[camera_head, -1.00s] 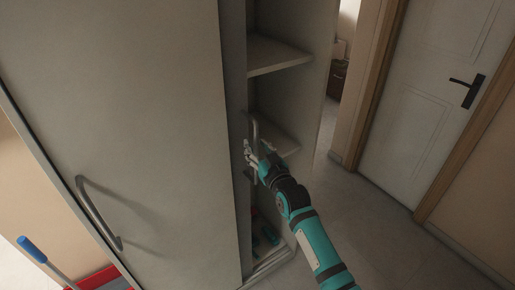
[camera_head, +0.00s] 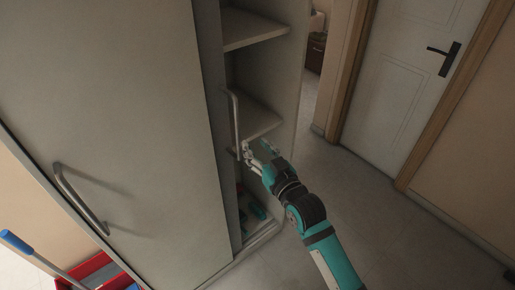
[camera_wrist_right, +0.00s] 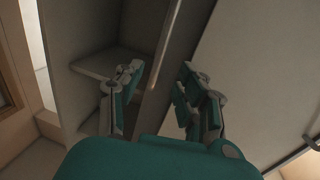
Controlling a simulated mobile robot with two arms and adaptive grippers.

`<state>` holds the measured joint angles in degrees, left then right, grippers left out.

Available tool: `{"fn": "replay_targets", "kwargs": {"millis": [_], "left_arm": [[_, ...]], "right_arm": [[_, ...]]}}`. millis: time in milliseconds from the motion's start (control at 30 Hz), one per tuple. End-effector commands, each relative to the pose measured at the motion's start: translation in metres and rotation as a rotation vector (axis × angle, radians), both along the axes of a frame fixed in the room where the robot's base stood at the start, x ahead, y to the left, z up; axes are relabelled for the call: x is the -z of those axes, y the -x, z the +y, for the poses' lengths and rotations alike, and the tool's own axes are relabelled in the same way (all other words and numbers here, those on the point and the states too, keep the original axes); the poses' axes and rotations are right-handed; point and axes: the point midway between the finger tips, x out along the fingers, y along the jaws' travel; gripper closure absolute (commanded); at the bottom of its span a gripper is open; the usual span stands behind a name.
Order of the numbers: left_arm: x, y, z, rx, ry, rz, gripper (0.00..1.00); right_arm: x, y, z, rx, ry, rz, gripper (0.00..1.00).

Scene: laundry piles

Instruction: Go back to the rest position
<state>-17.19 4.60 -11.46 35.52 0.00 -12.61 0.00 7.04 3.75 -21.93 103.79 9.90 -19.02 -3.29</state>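My right gripper (camera_head: 258,152) is in front of the tall cabinet's open section, near the lower end of a vertical door handle (camera_head: 235,122). In the right wrist view its two fingers (camera_wrist_right: 155,100) are spread apart with nothing held between them. The handle (camera_wrist_right: 168,45) shows beyond the fingers there, apart from them. My left gripper is not in view.
The grey cabinet (camera_head: 110,120) has a second handle (camera_head: 80,200) on its left door. Its shelves (camera_head: 250,28) are bare; small teal items lie at the bottom. A white door (camera_head: 410,90) stands at right. Floor (camera_head: 400,250) is clear.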

Motion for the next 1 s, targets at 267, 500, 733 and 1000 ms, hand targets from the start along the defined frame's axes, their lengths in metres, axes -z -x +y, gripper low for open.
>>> {"fn": "replay_targets", "kwargs": {"millis": [267,500,733,1000], "left_arm": [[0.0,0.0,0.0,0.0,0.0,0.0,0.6],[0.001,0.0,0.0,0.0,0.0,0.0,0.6],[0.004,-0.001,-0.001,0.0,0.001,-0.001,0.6],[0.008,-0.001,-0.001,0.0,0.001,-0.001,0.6]], "right_arm": [[0.0,0.0,0.0,0.0,0.0,0.001,0.63],[0.017,-0.001,-0.002,0.007,0.01,0.029,0.63],[0.149,0.011,-0.027,0.059,0.087,0.249,0.63],[0.337,0.087,-0.075,0.123,0.203,0.582,0.63]]}}
